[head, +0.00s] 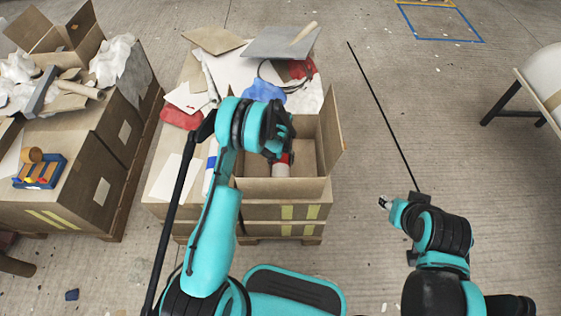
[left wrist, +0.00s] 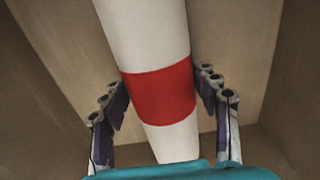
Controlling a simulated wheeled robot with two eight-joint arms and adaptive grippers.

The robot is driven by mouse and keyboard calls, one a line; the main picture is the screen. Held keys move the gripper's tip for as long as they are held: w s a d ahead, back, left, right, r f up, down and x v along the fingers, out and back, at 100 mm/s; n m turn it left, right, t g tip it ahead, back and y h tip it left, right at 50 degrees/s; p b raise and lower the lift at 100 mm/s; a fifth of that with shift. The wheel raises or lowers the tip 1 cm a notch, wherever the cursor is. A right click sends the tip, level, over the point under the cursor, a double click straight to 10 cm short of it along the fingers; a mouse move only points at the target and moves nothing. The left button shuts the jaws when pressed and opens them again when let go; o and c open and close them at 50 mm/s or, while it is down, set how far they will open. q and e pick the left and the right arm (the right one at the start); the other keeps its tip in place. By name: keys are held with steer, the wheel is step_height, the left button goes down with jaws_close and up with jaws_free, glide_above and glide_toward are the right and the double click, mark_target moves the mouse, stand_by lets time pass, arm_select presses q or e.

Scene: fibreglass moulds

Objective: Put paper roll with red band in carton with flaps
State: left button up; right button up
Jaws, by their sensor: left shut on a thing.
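The paper roll with the red band (left wrist: 158,92) is white and runs lengthwise between the fingers of my left gripper (left wrist: 160,105) in the left wrist view. The fingers are shut on it at the red band. In the head view the roll (head: 281,169) shows below my left gripper (head: 282,150), inside the open carton with flaps (head: 285,188). The carton's brown walls surround it. Whether the roll touches the carton floor cannot be told. My right gripper (head: 385,202) is over the floor at the right, small in view, and its fingers are unclear.
The carton stands on a stack of boxes with papers, a grey sheet (head: 282,43), a blue cloth (head: 263,90) and red cloths around it. Another loaded box stack (head: 75,150) stands at the left. The floor to the right is mostly free.

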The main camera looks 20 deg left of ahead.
arm_select(q)
steer(key=shift+f, duration=0.1)
steer(key=o, duration=1.6)
